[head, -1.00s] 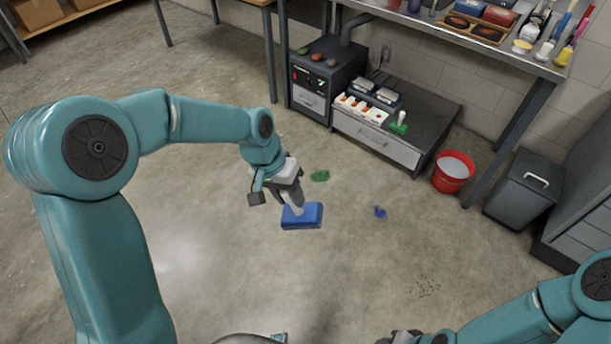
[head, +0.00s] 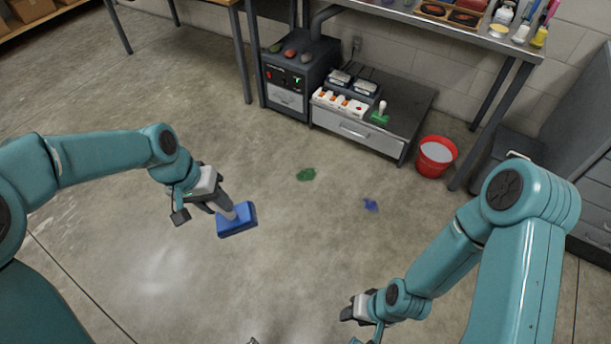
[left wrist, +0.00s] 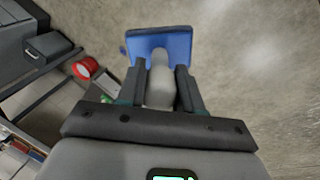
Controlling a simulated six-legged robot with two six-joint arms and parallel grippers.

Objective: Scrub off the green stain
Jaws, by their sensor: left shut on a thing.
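The green stain (head: 306,174) is a small patch on the concrete floor near the middle of the head view. My left gripper (head: 226,207) is shut on the grey handle of a blue scrubbing brush (head: 238,220). The brush is to the left of and nearer than the green stain, apart from it. In the left wrist view the handle sits between the fingers (left wrist: 160,88), with the blue block (left wrist: 160,42) beyond them. Whether the brush touches the floor I cannot tell. My right gripper (head: 350,312) is low at the front; its finger opening is unclear.
A blue stain (head: 371,204) lies on the floor right of the green one. A red bucket (head: 436,156) of pale liquid stands by the grey bench leg. A low drawer cabinet (head: 372,118) and a dark box unit (head: 300,78) stand behind. The floor between is clear.

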